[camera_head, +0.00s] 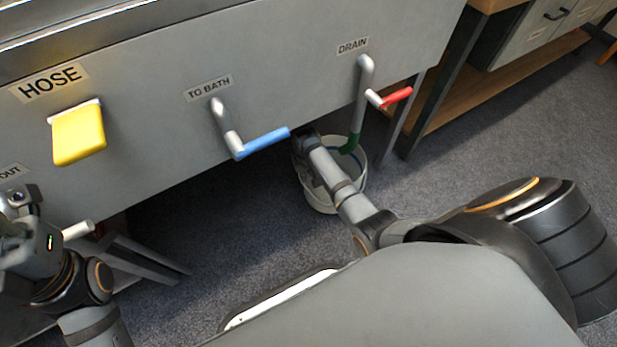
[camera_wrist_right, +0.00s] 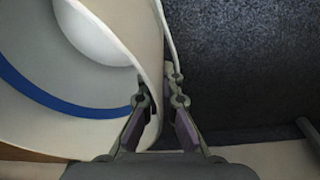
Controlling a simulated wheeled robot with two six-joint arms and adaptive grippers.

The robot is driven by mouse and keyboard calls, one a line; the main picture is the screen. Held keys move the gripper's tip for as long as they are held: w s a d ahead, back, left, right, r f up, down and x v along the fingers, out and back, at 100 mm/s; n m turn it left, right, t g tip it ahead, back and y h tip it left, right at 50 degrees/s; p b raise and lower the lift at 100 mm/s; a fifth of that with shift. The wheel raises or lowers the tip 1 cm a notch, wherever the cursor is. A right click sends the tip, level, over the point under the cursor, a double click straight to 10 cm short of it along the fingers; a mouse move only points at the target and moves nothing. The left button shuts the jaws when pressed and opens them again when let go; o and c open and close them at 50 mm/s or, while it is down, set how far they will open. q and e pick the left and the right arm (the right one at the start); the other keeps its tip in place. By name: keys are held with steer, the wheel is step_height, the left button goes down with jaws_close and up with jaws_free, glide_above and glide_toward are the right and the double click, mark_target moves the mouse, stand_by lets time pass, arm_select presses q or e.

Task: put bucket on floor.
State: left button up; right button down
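The white bucket (camera_head: 359,184) is low under the drain pipe (camera_head: 357,115), whose green end overlaps its opening. I cannot tell whether its base touches the floor. It fills the left of the right wrist view (camera_wrist_right: 110,95), with a blue band inside. My right gripper (camera_wrist_right: 161,98) is at the bucket's rim, one finger inside and one outside, shut on the wall. In the head view the right gripper (camera_head: 305,143) is partly hidden at the bucket's far left side. My left gripper (camera_head: 14,205) is at the left edge; its fingers are not clear.
The grey tank (camera_head: 150,130) carries a yellow hose block (camera_head: 78,134), a blue lever (camera_head: 262,143) and a red drain lever (camera_head: 396,98). Dark table legs (camera_head: 437,100) stand right of the bucket. Carpet floor (camera_head: 480,150) is open to the right.

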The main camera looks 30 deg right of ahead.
step_height(320, 180, down, 4)
steer(key=shift+w+r+b, duration=0.1)
steer(key=shift+b, duration=1.1)
steer(key=shift+f, duration=0.2)
steer(key=c, duration=1.5)
jaws_free()
steer(key=shift+r, duration=0.1)
